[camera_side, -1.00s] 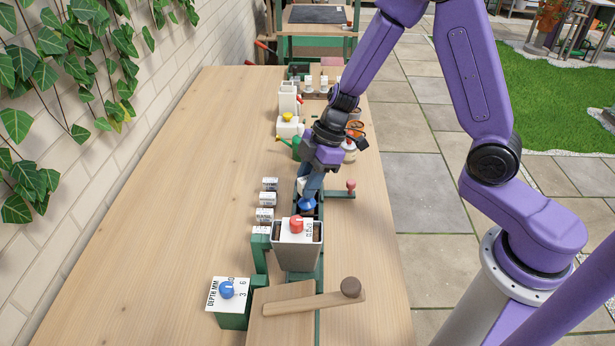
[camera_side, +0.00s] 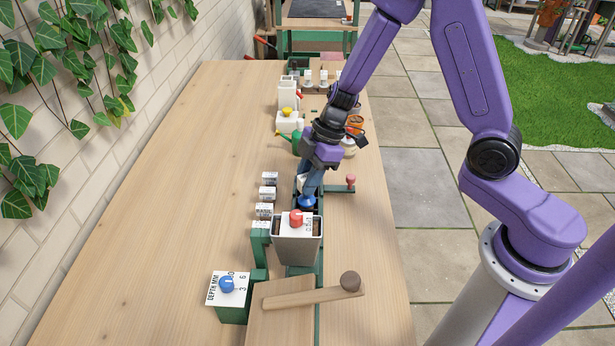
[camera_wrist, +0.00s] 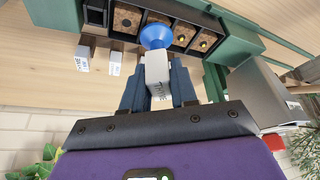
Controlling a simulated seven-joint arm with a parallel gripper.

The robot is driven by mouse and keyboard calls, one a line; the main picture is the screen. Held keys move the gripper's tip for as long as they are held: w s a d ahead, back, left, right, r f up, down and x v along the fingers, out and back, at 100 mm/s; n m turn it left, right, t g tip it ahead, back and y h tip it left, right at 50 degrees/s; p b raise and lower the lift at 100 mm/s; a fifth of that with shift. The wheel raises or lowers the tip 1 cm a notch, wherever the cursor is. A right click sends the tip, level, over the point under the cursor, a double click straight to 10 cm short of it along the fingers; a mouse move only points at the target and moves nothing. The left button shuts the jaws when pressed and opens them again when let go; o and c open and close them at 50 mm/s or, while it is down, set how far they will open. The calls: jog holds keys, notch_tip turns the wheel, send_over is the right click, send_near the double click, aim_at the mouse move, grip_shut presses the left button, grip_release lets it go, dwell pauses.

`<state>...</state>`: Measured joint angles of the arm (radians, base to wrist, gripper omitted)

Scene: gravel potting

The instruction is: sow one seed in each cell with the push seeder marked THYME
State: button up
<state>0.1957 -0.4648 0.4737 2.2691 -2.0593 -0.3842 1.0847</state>
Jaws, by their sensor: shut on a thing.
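My gripper (camera_wrist: 157,88) is shut on a pale push seeder (camera_wrist: 157,68) with a wide blue disc (camera_wrist: 156,36) at its far end. Lettering on the seeder's body is too small to read surely. In the side view my gripper (camera_side: 312,182) is over the tray, with the blue disc (camera_side: 306,202) below it. The dark cell tray (camera_wrist: 109,28) shows a row of square cells with brown fill. The disc overlaps the middle of this row, and whether it touches is unclear.
Several labelled white blocks stand left of the tray, one here (camera_side: 267,193). A grey hopper (camera_side: 297,250) with a red knob stands just in front. A depth dial (camera_side: 227,286), wooden lever (camera_side: 312,296) and red-topped peg (camera_side: 351,181) are nearby. The left bench is clear.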

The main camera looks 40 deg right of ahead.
jog(key=shift+f, duration=0.45)
dwell(0.7)
jog(key=shift+r, duration=1.5)
jog(key=shift+w+d+f, duration=0.45)
jog(key=shift+w+d, duration=0.2)
jog(key=shift+d, duration=0.05)
jog(key=shift+w+d+f, duration=0.4)
jog(key=shift+w+d, duration=0.25)
jog(key=shift+f, duration=0.7)
dwell(0.4)
jog(key=shift+r, duration=0.1)
jog(key=shift+r, duration=1.45)
